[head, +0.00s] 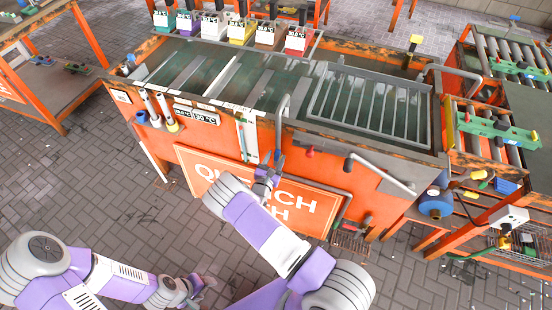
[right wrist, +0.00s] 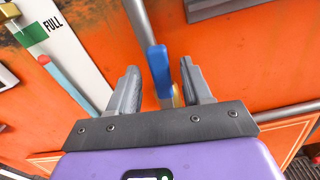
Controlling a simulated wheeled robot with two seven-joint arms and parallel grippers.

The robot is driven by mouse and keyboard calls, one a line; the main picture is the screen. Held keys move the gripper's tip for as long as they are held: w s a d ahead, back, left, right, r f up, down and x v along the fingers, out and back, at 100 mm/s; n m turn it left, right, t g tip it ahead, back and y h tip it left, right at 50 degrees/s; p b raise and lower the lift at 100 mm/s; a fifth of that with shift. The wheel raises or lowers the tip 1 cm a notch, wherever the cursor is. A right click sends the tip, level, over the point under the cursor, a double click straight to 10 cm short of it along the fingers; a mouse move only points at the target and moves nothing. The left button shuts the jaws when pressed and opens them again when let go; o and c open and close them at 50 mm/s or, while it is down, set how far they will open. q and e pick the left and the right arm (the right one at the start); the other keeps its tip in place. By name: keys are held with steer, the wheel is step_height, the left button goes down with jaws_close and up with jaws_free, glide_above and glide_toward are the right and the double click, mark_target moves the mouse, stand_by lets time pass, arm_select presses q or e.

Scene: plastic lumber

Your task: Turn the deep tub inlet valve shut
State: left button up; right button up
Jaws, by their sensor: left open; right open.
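A blue valve lever (right wrist: 158,68) sits on a grey vertical pipe (right wrist: 139,18) on the front of the orange tank. In the right wrist view it stands between my two open fingers, with no clear contact, and lies roughly along the pipe. A small yellow part shows behind it. In the head view the lever (head: 279,159) is small and partly hidden by my right gripper (head: 267,174), which is at the tank front. My left gripper (head: 199,287) is low over the paving, open and away from the tank.
The tank (head: 340,160) has an orange sign panel (head: 318,209) below. A level gauge strip marked FULL (right wrist: 62,50) is left of the pipe. A red knob (head: 309,152) and a grey bar handle (head: 383,176) are to the right. Paved floor is clear at left.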

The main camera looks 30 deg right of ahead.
steer(key=shift+w+d, duration=0.3)
steer(key=shift+d, duration=0.1)
steer(key=shift+c, duration=0.5)
jaws_close()
